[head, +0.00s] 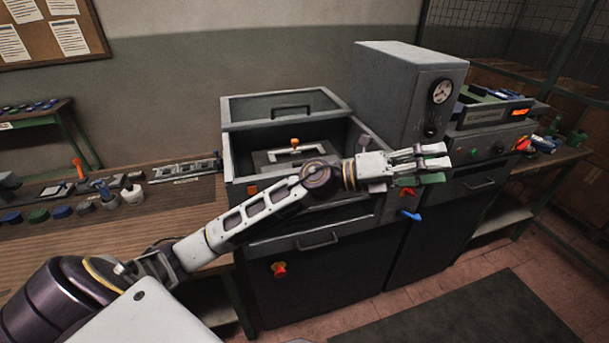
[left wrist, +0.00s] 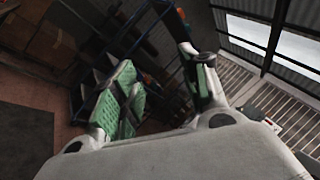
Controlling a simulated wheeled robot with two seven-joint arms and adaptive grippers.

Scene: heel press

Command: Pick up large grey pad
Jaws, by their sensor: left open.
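I cannot make out a large grey pad for certain in either view. Small dark, blue and green pieces lie along the bench (head: 100,228) on the left, among them a green one (head: 38,215) and a blue one (head: 61,211). My left gripper (head: 438,163) is stretched across the front of the press and points right. Its fingers are apart with nothing between them. The left wrist view shows the same green-padded fingers (left wrist: 165,95) spread and empty. My left arm hides part of the press front. My right gripper is in neither view.
The press (head: 290,106) has an open box with an orange-knobbed handle (head: 294,143) inside. A grey gauge cabinet (head: 405,85) stands right of it. A blue lever (head: 411,215) juts from the front. Small parts lie on a right-hand bench (head: 570,158). The floor in front is clear.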

